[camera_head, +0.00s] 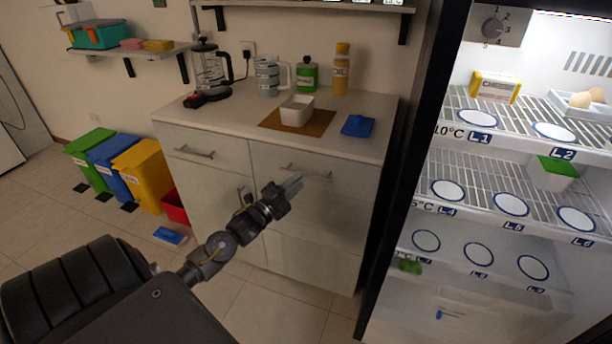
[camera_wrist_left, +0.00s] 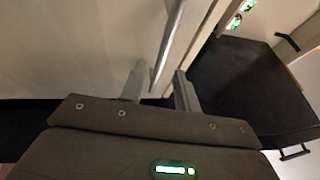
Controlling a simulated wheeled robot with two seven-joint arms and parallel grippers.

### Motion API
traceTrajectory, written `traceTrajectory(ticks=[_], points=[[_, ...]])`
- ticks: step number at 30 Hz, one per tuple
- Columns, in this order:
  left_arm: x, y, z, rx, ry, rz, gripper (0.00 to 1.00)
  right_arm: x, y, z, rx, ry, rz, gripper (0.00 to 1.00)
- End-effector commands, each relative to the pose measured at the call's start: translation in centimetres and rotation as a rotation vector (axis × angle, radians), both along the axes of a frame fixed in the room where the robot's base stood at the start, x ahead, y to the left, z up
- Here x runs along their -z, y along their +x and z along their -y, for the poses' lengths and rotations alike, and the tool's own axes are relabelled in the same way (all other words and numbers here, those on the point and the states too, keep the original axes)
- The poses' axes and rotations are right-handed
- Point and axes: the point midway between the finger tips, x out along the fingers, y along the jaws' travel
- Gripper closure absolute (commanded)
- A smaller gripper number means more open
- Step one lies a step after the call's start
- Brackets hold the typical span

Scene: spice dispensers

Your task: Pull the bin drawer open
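The white cabinet has a right-hand drawer front (camera_head: 345,190) with a horizontal bar handle (camera_head: 318,175); it looks closed. Which front is the bin drawer, I cannot tell by any label. My left gripper (camera_head: 292,184) is in front of this drawer, just below the handle in the head view. In the left wrist view, its two fingers (camera_wrist_left: 160,88) stand apart, and a metal bar handle (camera_wrist_left: 172,42) runs down to the gap between them. I cannot tell whether they touch the bar. My right gripper is not in view.
A second handled drawer (camera_head: 194,153) is to the left. The countertop (camera_head: 225,115) holds a white bowl (camera_head: 297,111), a blue cloth (camera_head: 357,126) and bottles. An open fridge (camera_head: 500,170) stands close on the right. Coloured bins (camera_head: 145,175) and a red bin (camera_head: 174,208) stand on the left.

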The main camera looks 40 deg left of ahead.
Motion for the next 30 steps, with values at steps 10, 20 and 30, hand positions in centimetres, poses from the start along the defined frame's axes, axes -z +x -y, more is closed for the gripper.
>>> traceTrajectory(ticks=[10,20,30], points=[[-0.7,4.4,0.3,-0.001,-0.001,-0.002,0.68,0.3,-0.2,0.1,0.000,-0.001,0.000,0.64],[-0.8,4.7,0.3,0.000,-0.001,-0.002,0.68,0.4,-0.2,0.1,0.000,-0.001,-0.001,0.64],[-0.8,4.7,0.3,-0.001,-0.001,-0.002,1.00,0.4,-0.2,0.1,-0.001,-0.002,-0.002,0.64]])
